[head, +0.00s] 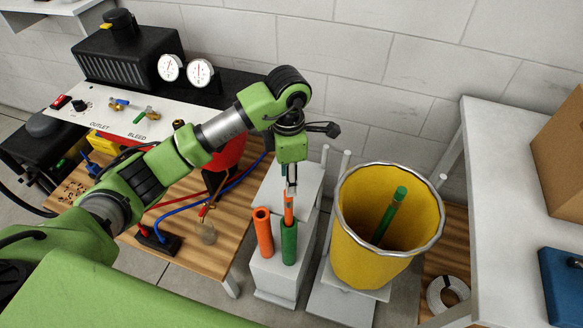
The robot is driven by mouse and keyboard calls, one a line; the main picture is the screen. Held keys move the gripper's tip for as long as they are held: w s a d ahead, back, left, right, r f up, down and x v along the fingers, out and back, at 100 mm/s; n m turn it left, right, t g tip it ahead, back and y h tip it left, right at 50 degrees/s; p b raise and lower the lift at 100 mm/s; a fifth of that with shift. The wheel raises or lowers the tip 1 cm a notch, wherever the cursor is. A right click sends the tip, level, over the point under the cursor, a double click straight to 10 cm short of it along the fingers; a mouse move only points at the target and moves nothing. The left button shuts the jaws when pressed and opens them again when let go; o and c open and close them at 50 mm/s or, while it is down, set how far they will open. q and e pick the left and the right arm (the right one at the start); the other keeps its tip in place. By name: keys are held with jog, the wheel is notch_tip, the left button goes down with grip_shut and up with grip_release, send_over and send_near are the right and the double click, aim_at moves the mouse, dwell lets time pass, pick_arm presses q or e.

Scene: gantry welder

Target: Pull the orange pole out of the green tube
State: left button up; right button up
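The green tube (289,245) stands upright on a white stand. The orange pole (289,212) sticks up out of its top, with its lower end hidden inside the tube. My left gripper (291,190) points down over the tube, with its fingers at the upper end of the orange pole. The fingers are small and seen nearly edge-on, so I cannot tell whether they are closed on the pole. My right gripper is not in view.
An orange tube (264,234) stands just left of the green tube. A yellow bin (362,250) with a metal rim stands to the right, with a green pole (391,213) leaning inside. A wooden table (222,258) with hoses is left. A white table (500,190) is right.

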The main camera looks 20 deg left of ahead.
aim_at(289, 204)
pick_arm(q)
notch_tip(289, 204, down, 11)
jog(key=shift+s+r+p, duration=0.15)
jog(key=shift+r+p, duration=0.05)
jog(key=shift+p, duration=0.5)
jog(key=shift+f, duration=0.8)
jog(key=shift+c, duration=0.3)
grip_shut()
jog(key=shift+r, duration=0.1)
jog(key=shift+r, duration=0.1)
